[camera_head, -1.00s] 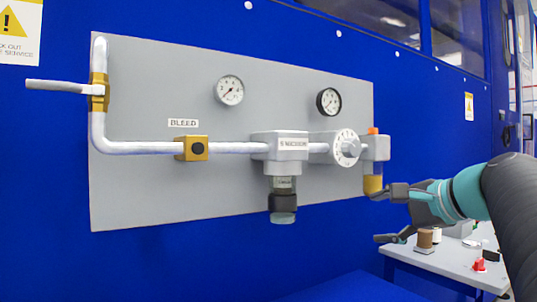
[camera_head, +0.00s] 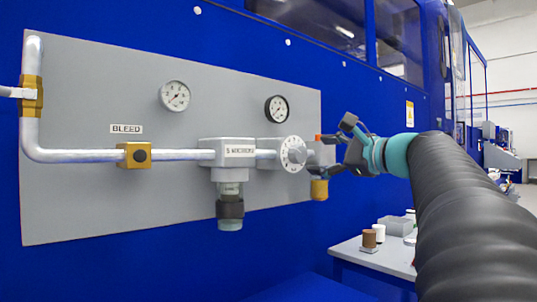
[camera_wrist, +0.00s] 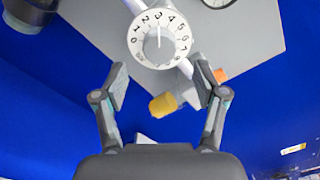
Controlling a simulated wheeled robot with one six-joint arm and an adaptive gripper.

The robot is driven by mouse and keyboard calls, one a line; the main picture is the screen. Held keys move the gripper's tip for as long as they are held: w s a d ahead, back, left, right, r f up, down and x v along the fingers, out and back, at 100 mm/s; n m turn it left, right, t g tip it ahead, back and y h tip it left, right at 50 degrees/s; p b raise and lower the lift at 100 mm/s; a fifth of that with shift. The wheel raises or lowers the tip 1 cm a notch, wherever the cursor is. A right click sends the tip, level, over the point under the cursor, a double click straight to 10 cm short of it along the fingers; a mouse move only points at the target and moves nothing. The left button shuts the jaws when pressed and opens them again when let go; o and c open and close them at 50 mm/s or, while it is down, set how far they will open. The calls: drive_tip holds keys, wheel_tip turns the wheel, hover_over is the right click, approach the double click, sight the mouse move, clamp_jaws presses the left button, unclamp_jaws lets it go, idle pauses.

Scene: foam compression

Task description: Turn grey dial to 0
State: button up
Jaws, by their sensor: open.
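The grey dial (camera_head: 293,154) is round, with a white numbered face, on the pipe line at the right of the grey panel. My gripper (camera_head: 336,150) is open and empty, to the right of the dial in the head view. In the wrist view its fingers (camera_wrist: 160,80) are spread below the dial, one to each side of it. The fingers look apart from the dial.
An orange-topped fitting with a yellow bowl (camera_head: 319,189) is close to my gripper. A regulator block (camera_head: 226,152), a black-rimmed gauge (camera_head: 276,109) and a yellow valve (camera_head: 134,155) are on the panel (camera_head: 80,215). A table (camera_head: 355,258) with small items stands below right.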

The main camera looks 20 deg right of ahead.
sight(302, 155)
drive_tip(key=x, duration=0.6)
drive_tip(key=c, duration=1.1)
drive_tip(key=shift+c, duration=0.2)
